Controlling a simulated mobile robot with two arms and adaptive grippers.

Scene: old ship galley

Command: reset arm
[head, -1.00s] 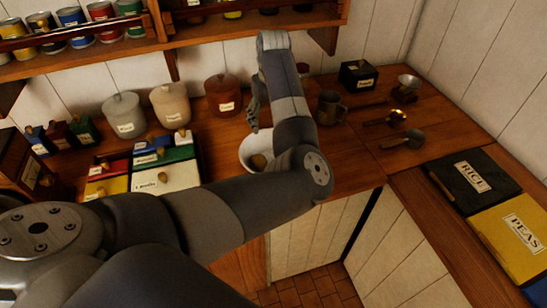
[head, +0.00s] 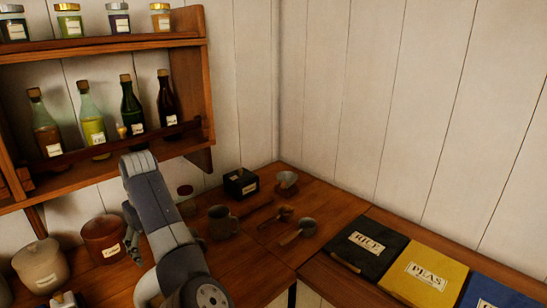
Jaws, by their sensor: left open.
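My left arm comes up from the bottom of the head view and bends over at its top, in front of the shelf. My left gripper (head: 133,245) hangs down on the left side of the wrist, over the counter. It is open, and I see nothing held in it. Its fingers are small and partly dark here. It is just right of a red-brown lidded canister (head: 104,240); I cannot tell whether they touch. My right gripper is not in view.
A wooden shelf (head: 100,43) with bottles and jars is behind the arm. On the counter (head: 322,202) are a mug (head: 222,222), a black box (head: 240,183), a metal scoop (head: 300,232) and a beige canister (head: 40,264). RICE (head: 368,246) and PEAS (head: 425,273) boxes lie right.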

